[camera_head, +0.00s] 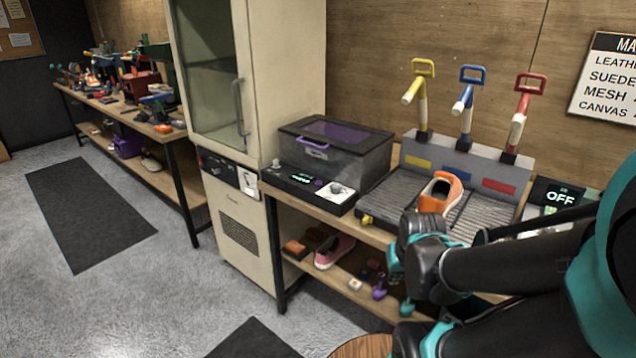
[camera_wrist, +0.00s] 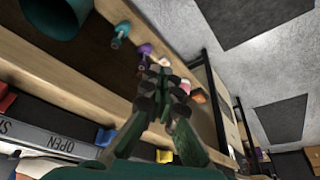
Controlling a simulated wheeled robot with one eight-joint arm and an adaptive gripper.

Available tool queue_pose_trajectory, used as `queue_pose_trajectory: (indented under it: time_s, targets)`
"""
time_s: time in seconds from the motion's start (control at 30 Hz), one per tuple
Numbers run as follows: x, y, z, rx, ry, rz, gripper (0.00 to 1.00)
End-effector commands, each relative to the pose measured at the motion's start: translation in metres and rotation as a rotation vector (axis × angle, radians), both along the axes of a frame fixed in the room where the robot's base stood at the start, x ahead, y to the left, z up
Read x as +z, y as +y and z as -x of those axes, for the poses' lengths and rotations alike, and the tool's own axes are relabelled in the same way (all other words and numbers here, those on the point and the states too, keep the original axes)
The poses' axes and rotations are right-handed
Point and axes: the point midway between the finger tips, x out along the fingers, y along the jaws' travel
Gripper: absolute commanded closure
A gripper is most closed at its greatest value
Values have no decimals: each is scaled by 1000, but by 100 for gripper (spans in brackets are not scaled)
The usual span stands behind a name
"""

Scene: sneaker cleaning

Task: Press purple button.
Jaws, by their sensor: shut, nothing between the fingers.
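A small purple button (camera_head: 318,183) sits on the dark control panel (camera_head: 302,181) in front of the clear box on the bench. It is beside a green-lit display and left of a white plate with a dark knob. My gripper (camera_head: 394,264) is at the bench's front edge, to the right of and lower than the panel, apart from the button. In the wrist view my gripper's fingers (camera_wrist: 160,78) are together and empty, over the view of the lower shelf and floor. The purple button cannot be made out in the wrist view.
The clear box (camera_head: 345,165) with a purple handle stands behind the panel. An orange sneaker (camera_head: 440,193) sits on the ribbed tray, below yellow, blue and red handles. The lower shelf holds a pink shoe (camera_head: 334,251) and small brushes. A cabinet (camera_head: 282,60) stands left.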

Motion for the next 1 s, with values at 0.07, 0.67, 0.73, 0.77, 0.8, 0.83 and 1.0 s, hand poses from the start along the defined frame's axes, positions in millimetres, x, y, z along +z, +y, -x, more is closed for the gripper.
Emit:
queue_pose_trajectory:
  time_s: [0.07,0.67,0.73,0.77,0.8,0.83,1.0]
  targets:
    - [0,0,0,0,0,0,100]
    - [7,4,-13,-5,-13,-13,100]
    - [15,9,-28,-9,-26,-27,100]
    - [20,12,-36,-12,-34,-36,100]
    - [27,16,-49,-18,-46,-49,100]
    - [32,20,-59,-21,-55,-59,100]
    - [67,46,-122,-50,-113,-134,100]
